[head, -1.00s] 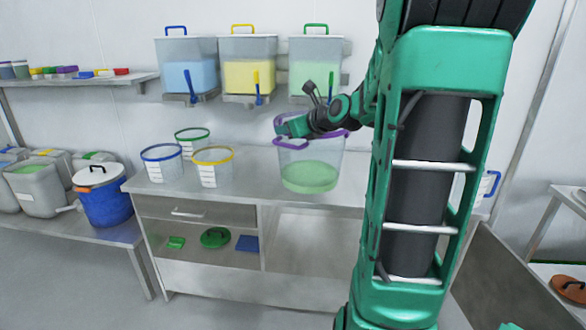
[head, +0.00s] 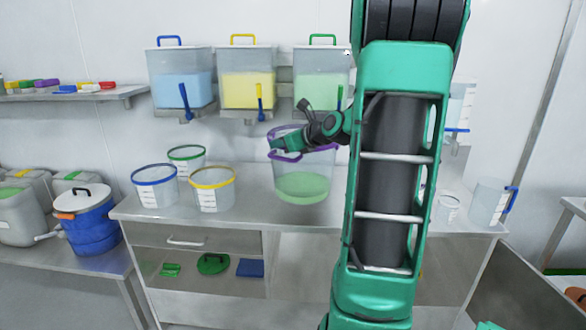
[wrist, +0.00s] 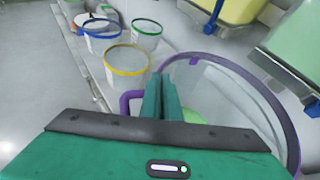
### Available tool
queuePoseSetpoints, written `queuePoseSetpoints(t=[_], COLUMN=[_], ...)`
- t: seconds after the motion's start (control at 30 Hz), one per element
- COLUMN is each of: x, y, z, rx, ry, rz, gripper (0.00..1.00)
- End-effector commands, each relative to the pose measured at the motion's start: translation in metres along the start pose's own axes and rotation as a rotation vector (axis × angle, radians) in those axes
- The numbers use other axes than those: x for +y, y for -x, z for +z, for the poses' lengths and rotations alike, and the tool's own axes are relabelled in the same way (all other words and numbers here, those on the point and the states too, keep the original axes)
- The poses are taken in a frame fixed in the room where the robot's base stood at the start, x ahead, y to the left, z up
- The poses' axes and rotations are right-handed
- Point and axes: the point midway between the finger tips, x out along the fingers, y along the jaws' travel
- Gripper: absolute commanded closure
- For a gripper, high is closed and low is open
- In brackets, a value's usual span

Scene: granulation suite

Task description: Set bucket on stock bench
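The clear bucket (head: 302,187) with a purple rim and green contents is upright over the steel bench (head: 240,213) in the head view. I cannot tell whether its base touches the benchtop or hangs just above it. My gripper (head: 280,146) is at the bucket's near-left rim. In the wrist view, my gripper's fingers (wrist: 163,98) are close together at the purple handle (wrist: 128,101), shut on it; the fingers hide part of the handle. The bucket's rim (wrist: 262,87) curves away to the right. No label tells which bench is the stock bench.
Buckets with blue (head: 155,187), green (head: 187,160) and yellow (head: 213,190) rims stand left of it. Blue (head: 181,90), yellow (head: 247,90) and green (head: 315,85) dispensers hang above. A lidded blue tub (head: 90,222) stands on a lower left bench. Clear benchtop lies in front.

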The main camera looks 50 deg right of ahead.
Motion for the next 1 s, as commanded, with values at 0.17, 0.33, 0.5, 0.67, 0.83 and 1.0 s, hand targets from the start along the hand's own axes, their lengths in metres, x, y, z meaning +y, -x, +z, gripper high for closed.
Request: queuePoseSetpoints(t=[0.17,0.33,0.5,0.67,0.83,1.0], x=[-0.037,-0.061,-0.072,-0.073,-0.07,-0.069], y=[-0.004,-0.008,-0.01,-0.012,-0.02,-0.026], z=[-0.023,-0.04,-0.047,-0.053,-0.072,-0.085], rx=[-0.001,-0.002,-0.002,-0.002,-0.001,-0.003], ry=[-0.004,-0.004,-0.001,-0.003,-0.006,-0.002], rz=[-0.009,-0.01,-0.01,-0.009,-0.008,-0.009], gripper=[1.0,1.0,1.0,1.0,1.0,1.0])
